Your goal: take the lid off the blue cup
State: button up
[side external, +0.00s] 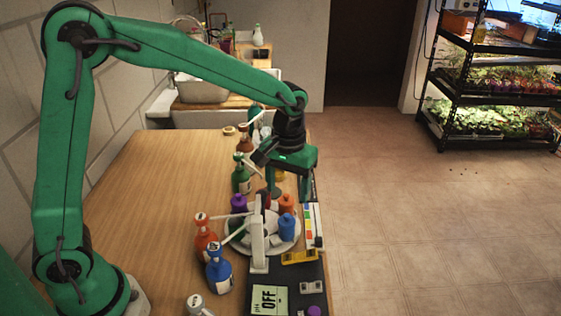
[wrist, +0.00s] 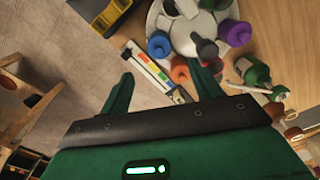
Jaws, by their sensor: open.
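The blue cup (side external: 287,230) stands upright on the right side of a round white tray in the side view. A narrower blue top, which looks like its lid (side external: 286,217), sits on it. In the wrist view the blue cup (wrist: 158,44) is just beyond the fingertips, near the tray's edge. My gripper (side external: 288,193) is open and empty, above and behind the blue cup near the tray's far side. I cannot see the seam between lid and cup clearly.
The round tray (side external: 290,246) also holds an orange cup (side external: 286,202) and a purple cup (side external: 238,203) close by. The left tabletop is clear.

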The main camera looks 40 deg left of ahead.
aim_at(287, 214)
jog(key=shift+f, duration=0.1)
jog(key=shift+f, duration=1.2)
jog(key=shift+f, duration=0.15)
jog(key=shift+s+d+f, duration=0.1)
jog(key=shift+f, duration=2.35)
jog(key=c, duration=1)
